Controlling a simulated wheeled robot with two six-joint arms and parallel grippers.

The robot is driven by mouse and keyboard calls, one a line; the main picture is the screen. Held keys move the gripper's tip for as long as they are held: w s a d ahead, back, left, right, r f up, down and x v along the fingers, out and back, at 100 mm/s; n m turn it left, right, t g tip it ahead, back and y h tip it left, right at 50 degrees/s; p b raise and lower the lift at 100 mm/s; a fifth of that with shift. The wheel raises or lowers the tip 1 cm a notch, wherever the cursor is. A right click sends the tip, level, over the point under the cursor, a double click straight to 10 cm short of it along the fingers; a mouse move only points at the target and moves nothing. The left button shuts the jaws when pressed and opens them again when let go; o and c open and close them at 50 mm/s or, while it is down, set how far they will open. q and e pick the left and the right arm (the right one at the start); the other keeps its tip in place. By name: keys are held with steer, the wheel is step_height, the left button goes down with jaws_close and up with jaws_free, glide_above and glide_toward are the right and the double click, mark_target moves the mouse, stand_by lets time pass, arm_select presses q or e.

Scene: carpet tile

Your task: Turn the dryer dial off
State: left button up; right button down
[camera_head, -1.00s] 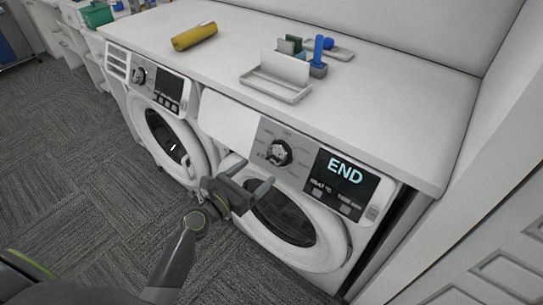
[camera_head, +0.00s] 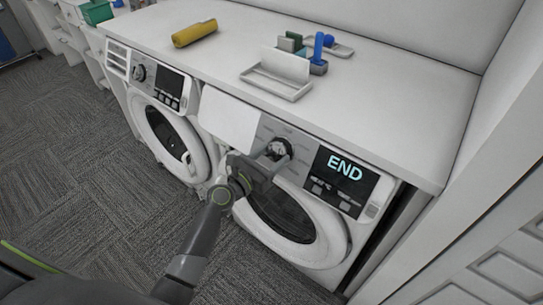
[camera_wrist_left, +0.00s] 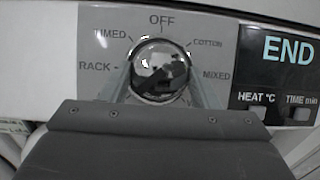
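The dryer dial (camera_head: 279,147) is a round, shiny knob on the grey panel of the right-hand machine (camera_head: 318,215). In the left wrist view the dial (camera_wrist_left: 160,66) has OFF printed above it, TIMED and RACK to its left, and COTTON and MIXED to its right. I cannot tell clearly which mark it points at. My left gripper (camera_head: 268,165) is at the dial, its fingers apart. In the left wrist view the fingers of the left gripper (camera_wrist_left: 160,86) lie on either side of the dial's lower half; contact is not clear. My right gripper is not in view.
A display (camera_head: 343,180) reading END sits right of the dial. A second machine (camera_head: 168,125) stands to the left. The white countertop (camera_head: 395,95) above holds a yellow roll (camera_head: 194,33), a white tray (camera_head: 277,87) and a blue-handled item (camera_head: 318,50). Carpet lies open at left.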

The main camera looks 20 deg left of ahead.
arm_select(q)
steer(key=c, duration=0.4)
